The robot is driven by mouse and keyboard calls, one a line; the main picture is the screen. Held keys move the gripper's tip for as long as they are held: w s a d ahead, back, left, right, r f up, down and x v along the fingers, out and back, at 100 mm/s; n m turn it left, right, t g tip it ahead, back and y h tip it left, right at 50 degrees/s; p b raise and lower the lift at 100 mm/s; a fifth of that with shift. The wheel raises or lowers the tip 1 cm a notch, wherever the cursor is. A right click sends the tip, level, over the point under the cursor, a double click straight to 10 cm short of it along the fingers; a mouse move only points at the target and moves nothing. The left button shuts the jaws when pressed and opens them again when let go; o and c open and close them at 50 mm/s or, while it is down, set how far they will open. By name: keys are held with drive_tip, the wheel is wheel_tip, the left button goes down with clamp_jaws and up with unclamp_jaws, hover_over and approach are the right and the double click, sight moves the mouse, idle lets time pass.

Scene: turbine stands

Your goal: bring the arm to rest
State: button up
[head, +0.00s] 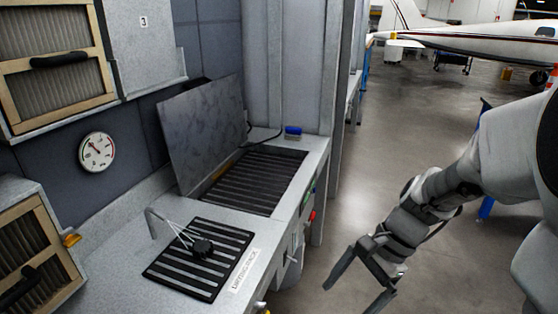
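My gripper (362,279) is at the lower right in the head view, at the end of my bent arm (440,195). Its two dark fingers are spread apart with nothing between them. It hangs over the open floor to the right of the grey bench (118,289), apart from the bench edge. My arm reaches down and left from the right side of the picture.
Filter boxes (45,55) stand left. The grey floor (400,130) is clear toward the aircraft (480,38).

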drive_tip(key=s+d+r+n+t+h+p, duration=0.1)
drive_tip(key=s+r+n+t+h, duration=0.1)
drive_tip(key=r+n, duration=0.4)
drive_tip(key=s+r+n+t+h+p, duration=0.1)
drive_tip(key=s+r+n+t+h, duration=0.2)
drive_tip(key=r, duration=0.6)
drive_tip(key=s+n+t, duration=0.1)
drive_tip(key=n+t, duration=0.1)
drive_tip(key=n, duration=0.1)
drive_tip(key=shift+s+d+n+p, duration=0.35)
drive_tip(key=shift+s+n+p, duration=0.05)
drive_tip(key=shift+a, duration=0.15)
